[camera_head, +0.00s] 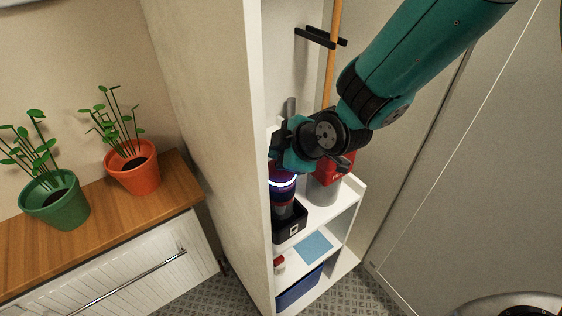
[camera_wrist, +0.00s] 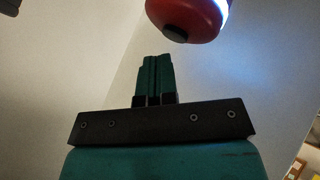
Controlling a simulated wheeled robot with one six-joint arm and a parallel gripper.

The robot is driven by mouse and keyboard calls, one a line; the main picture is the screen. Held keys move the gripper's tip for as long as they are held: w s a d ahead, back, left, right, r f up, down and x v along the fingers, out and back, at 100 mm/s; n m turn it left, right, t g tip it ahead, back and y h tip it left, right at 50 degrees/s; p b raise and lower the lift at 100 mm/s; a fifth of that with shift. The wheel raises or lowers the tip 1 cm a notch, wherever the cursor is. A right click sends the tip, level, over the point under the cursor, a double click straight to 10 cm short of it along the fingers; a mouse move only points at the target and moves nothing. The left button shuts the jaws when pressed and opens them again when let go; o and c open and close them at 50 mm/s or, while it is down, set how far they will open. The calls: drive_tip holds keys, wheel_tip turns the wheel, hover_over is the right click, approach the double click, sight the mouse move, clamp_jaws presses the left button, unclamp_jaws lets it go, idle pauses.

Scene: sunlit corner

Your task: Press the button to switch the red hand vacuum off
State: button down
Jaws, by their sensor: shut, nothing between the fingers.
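The red hand vacuum (camera_head: 283,183) stands upright in a black dock (camera_head: 289,229) on the cabinet shelf. A bright bluish-white ring glows around its body, and my arm hides its upper part. In the wrist view, a rounded red end of the vacuum (camera_wrist: 197,18) shows at the top, with a dark round knob or button (camera_wrist: 174,34) on it and a bright glow at its right. My gripper (camera_wrist: 156,60) is shut and empty, its tips below and left of that dark part. Whether they touch it cannot be told, but a gap shows in the picture.
The white cabinet wall (camera_head: 213,130) stands close at the left of my arm. A red container (camera_head: 347,166) is behind my wrist at the right. A blue bin (camera_head: 300,288) sits low down. Two potted plants stand on the wooden counter (camera_head: 105,200) at the left.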

drive_tip(key=shift+f+b, duration=0.45)
drive_tip(key=shift+b, duration=0.05)
drive_tip(key=shift+f, duration=0.1)
idle(0.3)
drive_tip(key=shift+r, duration=0.6)
wheel_tip(320, 180, up, 6)
drive_tip(key=p, duration=0.4)
idle(0.3)
drive_tip(key=shift+s, duration=0.15)
idle(1.1)
